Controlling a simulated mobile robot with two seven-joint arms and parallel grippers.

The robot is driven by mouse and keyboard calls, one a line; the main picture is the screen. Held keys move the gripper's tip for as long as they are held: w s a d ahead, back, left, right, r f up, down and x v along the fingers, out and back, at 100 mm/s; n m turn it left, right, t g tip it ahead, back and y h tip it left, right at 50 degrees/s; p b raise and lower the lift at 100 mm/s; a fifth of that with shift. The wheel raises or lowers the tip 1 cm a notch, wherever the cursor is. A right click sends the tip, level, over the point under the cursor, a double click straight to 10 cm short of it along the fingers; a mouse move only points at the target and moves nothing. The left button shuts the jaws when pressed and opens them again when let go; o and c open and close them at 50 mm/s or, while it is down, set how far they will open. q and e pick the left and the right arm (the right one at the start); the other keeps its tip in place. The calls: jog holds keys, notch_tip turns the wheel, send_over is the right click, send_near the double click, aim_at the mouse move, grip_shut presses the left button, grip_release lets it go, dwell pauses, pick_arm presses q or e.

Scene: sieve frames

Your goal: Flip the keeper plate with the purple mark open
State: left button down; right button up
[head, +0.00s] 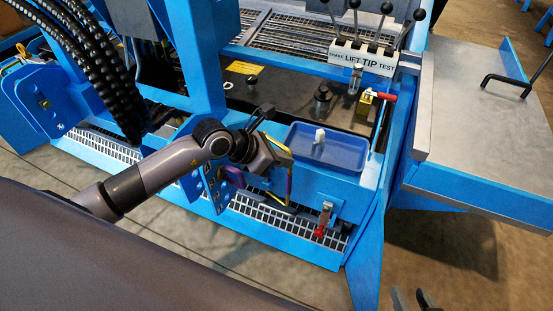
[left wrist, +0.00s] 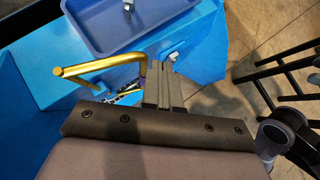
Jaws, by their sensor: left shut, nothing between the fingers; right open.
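A purple strip (head: 289,181) stands beside the blue panel below the tray, next to my left gripper. A rounded purple patch (head: 232,177) also shows beneath my left wrist. I cannot tell which one marks the keeper plate, and my wrist hides part of this area. My left gripper (head: 273,158) is at the left of the tray; its fingers are shut and empty. In the left wrist view the fingers (left wrist: 164,82) are beside the right end of a bent gold rod (left wrist: 100,68). My right gripper (head: 415,299) is open at the bottom edge, far from the plate.
A blue tray (head: 300,155) holds a small white piece (head: 319,137). A red-tipped latch (head: 325,215) hangs on the panel below it. A blue upright (head: 205,60) and black hoses (head: 95,65) crowd the left. A grey side table (head: 480,120) stands right.

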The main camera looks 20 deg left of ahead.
pick_arm(q)
jog(key=shift+w+d, duration=0.2)
jog(key=shift+w, duration=0.05)
jog(key=shift+r, duration=0.1)
pick_arm(e)
jog(key=shift+r, duration=0.15)
dwell(0.3)
